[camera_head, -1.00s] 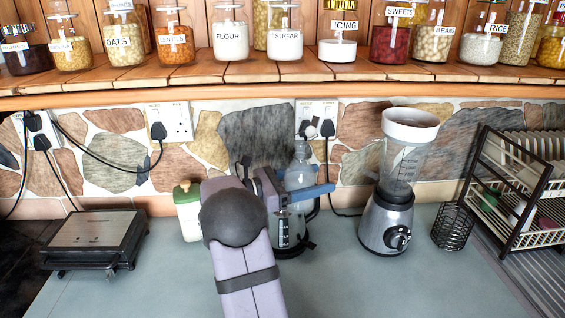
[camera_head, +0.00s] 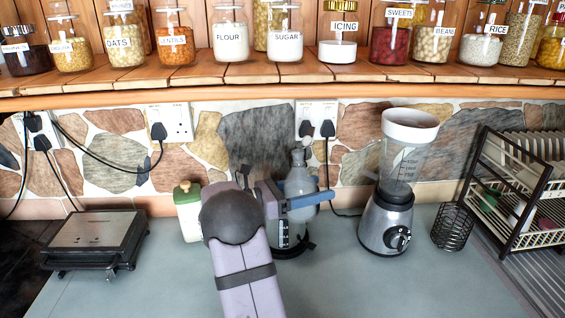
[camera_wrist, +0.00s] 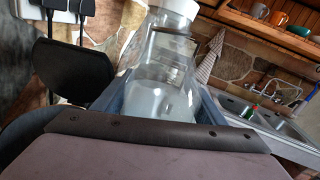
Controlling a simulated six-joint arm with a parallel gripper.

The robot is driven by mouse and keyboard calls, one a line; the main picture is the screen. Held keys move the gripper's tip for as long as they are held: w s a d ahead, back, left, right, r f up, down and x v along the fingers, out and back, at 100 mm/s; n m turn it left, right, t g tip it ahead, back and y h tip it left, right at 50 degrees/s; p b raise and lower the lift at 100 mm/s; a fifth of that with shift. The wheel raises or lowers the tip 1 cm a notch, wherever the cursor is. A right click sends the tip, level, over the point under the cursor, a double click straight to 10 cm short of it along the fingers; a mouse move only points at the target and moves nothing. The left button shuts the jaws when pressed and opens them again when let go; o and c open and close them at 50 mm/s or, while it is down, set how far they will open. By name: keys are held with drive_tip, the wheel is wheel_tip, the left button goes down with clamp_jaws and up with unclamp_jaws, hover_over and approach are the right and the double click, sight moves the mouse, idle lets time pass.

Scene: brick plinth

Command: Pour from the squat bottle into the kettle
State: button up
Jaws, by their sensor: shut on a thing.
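The squat bottle (camera_head: 299,182) is a clear, greyish bottle, held above the kettle. It fills the middle of the wrist view (camera_wrist: 158,98), leaning somewhat there. My gripper (camera_head: 308,200) is shut on it, with a blue finger across its front and blue on both sides of it in the wrist view. The kettle (camera_head: 285,236) is glass with white level marks and a black base. It stands on the counter below the bottle, partly hidden behind my arm and gripper. Its opening is hidden, and I cannot see any liquid stream.
A blender (camera_head: 385,222) stands to the right, with a wire holder (camera_head: 452,226) and dish rack (camera_head: 515,190) beyond. A green-lidded jar (camera_head: 187,215) stands close left of my arm, and a grill (camera_head: 95,240) farther left. A shelf (camera_head: 240,75) of jars overhangs behind.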

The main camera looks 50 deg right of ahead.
sight(308, 172)
drive_tip(key=shift+f+n, duration=1.3)
drive_tip(key=shift+f, duration=0.2)
drive_tip(key=shift+r+n+p, duration=0.4)
drive_tip(key=shift+n+p, duration=0.25)
drive_tip(key=shift+n, duration=0.05)
drive_tip(key=shift+w+d+r+n+p, duration=0.2)
drive_tip(key=shift+r+n+p, duration=0.25)
drive_tip(key=shift+n+p, duration=0.3)
drive_tip(key=shift+s+a+r+n+h+p, duration=0.15)
drive_tip(key=shift+r+n+p, duration=0.15)
drive_tip(key=shift+n+p, duration=0.2)
drive_tip(key=shift+s+a+r+n+h+p, duration=0.15)
drive_tip(key=shift+r+n+p, duration=0.2)
drive_tip(key=shift+n, duration=0.2)
drive_tip(key=shift+s+a+r+n+p, duration=0.1)
drive_tip(key=shift+s+r+n+p, duration=0.25)
drive_tip(key=shift+r+n+p, duration=0.55)
drive_tip(key=shift+s+a+r+n+p, duration=0.2)
drive_tip(key=shift+r+n+p, duration=0.55)
drive_tip(key=shift+p, duration=1.5)
drive_tip(key=shift+s+a+r+n+p, duration=0.15)
drive_tip(key=shift+r+n+p, duration=0.6)
drive_tip(key=shift+p, duration=1.5)
drive_tip(key=shift+w+d+r+n+t+p, duration=0.3)
drive_tip(key=shift+w+d+r+n+p, duration=0.2)
drive_tip(key=shift+n+p, duration=0.6)
drive_tip(key=shift+w+r+n, duration=0.1)
drive_tip(key=shift+r+n, duration=0.5)
drive_tip(key=shift+r, duration=0.45)
